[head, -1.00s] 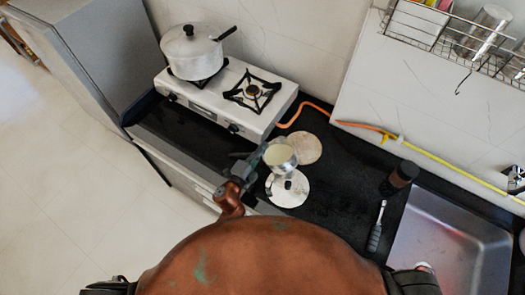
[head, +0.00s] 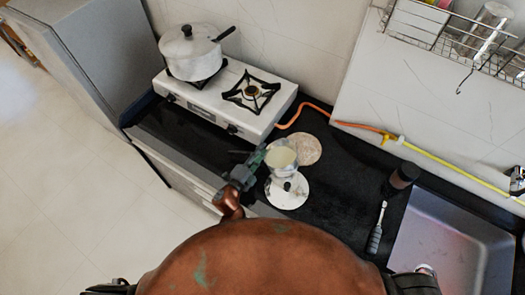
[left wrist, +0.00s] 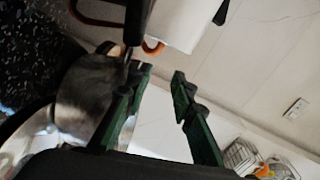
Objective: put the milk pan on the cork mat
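The small metal milk pan (head: 281,157), pale inside, is beside the stove at the left edge of the round cork mat (head: 309,149). It overlaps the mat in the head view; I cannot tell whether it rests on anything. My left gripper (head: 257,160) is at the pan's left side. In the left wrist view the two green fingers (left wrist: 160,75) are apart, with no object clearly between them. The pan's metal side (left wrist: 82,95) is close by the left finger; contact is unclear.
The stove (head: 215,105) with a large lidded pot (head: 190,55) is behind left. A dark bottle (head: 403,176), a grey-handled tool (head: 376,232) and the sink (head: 450,250) are right. The counter between is clear.

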